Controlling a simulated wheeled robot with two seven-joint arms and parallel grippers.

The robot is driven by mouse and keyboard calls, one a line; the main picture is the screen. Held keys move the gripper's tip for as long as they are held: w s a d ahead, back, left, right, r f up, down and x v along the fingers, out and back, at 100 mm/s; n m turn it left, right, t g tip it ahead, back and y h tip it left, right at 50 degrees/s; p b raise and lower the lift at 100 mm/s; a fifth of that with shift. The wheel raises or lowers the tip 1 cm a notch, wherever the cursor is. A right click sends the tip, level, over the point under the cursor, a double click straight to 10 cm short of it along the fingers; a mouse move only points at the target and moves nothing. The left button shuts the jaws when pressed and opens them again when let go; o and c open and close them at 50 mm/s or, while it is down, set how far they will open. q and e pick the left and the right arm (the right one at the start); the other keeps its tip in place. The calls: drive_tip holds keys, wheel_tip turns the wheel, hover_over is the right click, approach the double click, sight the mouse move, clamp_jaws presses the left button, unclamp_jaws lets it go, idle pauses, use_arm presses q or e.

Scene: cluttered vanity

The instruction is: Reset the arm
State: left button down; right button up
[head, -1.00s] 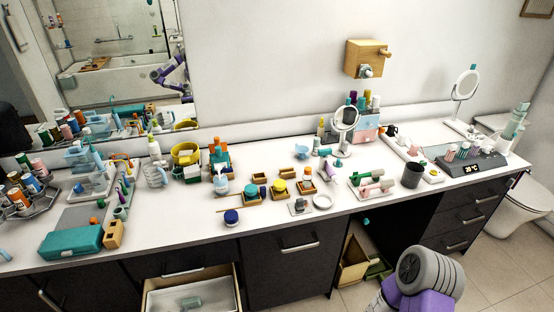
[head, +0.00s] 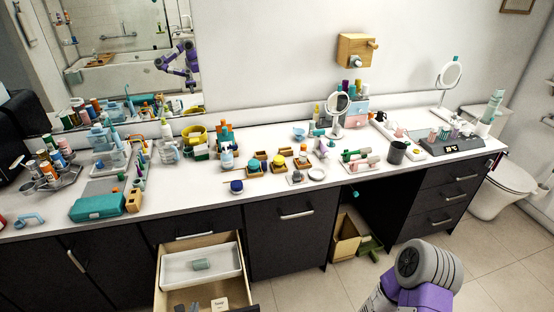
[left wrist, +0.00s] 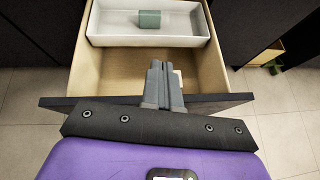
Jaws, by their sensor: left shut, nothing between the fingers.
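My left gripper (left wrist: 160,85) is shut and empty in the left wrist view. Its fingers point over the front of the open drawer (left wrist: 95,78). In the head view only the tips of what looks like my left gripper (head: 188,307) show at the bottom edge, over the same drawer (head: 172,292). The white tray (head: 175,268) in the drawer holds a greenish cylinder (head: 202,264). A small pale labelled item (head: 219,304) lies near the drawer's front. A grey and purple link of my own arm shows at lower right; my right gripper's fingers are out of view.
The white counter (head: 212,189) is crowded with bottles, small boxes and a round mirror (head: 338,103). A teal case (head: 98,206) lies at its left. A wooden bin (head: 345,238) stands on the floor under the counter. Open floor (head: 480,270) lies at right.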

use_arm(q)
drive_tip(key=s+d+f+m+g+h+b, duration=0.2)
drive_tip(key=d+f+m+h, duration=0.1)
drive_tip(key=d+m, duration=0.45)
drive_tip(key=s+d+f+m+g+h+b, duration=0.1)
drive_tip(key=d+f+m+g+h+b, duration=0.2)
drive_tip(key=d+m, duration=0.5)
drive_tip(key=s+d+f+m+g+b, duration=0.1)
drive_tip(key=s+f+m+g+b, duration=0.1)
drive_tip(key=s+m, duration=0.3)
drive_tip(key=s+d+f+m+g+b, duration=0.1)
drive_tip(key=s+m, duration=0.5)
drive_tip(key=m, duration=0.7)
drive_tip(key=f+g+b, duration=0.1)
drive_tip(key=f+g, duration=0.1)
drive_tip(key=g, duration=0.1)
drive_tip(key=shift+s+d+m, duration=0.15)
drive_tip(key=shift+s+m, duration=0.15)
drive_tip(key=shift+m, duration=0.05)
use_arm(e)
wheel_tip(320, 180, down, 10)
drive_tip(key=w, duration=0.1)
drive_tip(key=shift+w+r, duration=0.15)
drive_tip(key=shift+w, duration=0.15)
